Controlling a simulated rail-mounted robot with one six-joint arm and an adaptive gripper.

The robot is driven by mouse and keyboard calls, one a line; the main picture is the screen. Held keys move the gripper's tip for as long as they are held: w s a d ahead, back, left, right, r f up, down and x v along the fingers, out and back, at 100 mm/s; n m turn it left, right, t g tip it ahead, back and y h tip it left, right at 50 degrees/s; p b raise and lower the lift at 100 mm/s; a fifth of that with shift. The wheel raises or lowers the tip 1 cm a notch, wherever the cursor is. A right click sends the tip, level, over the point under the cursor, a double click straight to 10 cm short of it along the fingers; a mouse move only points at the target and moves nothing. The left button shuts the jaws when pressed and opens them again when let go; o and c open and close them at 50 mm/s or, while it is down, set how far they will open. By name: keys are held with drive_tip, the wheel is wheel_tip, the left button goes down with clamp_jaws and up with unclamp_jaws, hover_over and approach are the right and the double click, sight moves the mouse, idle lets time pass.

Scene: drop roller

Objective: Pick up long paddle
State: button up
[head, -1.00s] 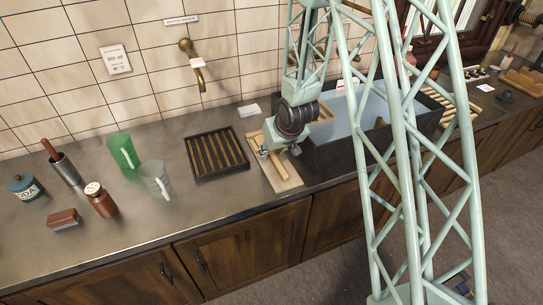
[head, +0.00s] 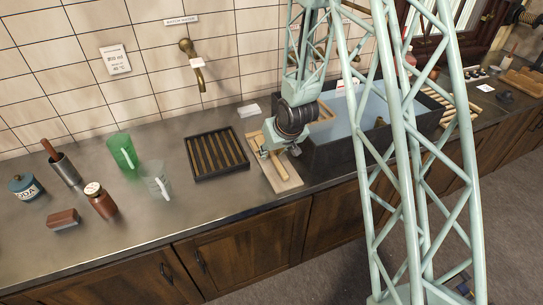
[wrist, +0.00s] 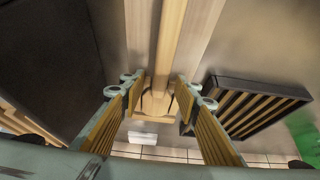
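A long pale wooden paddle (head: 280,167) lies on a light wooden board (head: 291,182) on the counter, left of the sink. In the wrist view the paddle (wrist: 168,40) runs from the top edge down between my fingertips. My gripper (head: 283,149) is low over the far part of the board, pointing down. In the wrist view its two padded fingers (wrist: 160,92) are apart, one on each side of the paddle. I cannot tell whether either finger touches it. My gripper and wrist hide part of the paddle in the head view.
A dark slatted rack (head: 217,153) stands just left of the board. The dark-walled sink (head: 333,153) is close on the right. A green jug (head: 122,150), a clear jug (head: 157,180) and a brown jar (head: 100,201) stand further left. The front counter is clear.

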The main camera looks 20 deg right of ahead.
sight(272, 154)
drive_tip(key=shift+f, duration=0.1)
drive_tip(key=shift+c, duration=0.5)
drive_tip(key=c, duration=0.9)
drive_tip(key=shift+r, duration=0.2)
drive_tip(key=shift+r+p, duration=1.25)
drive_tip(key=shift+r, duration=3.7)
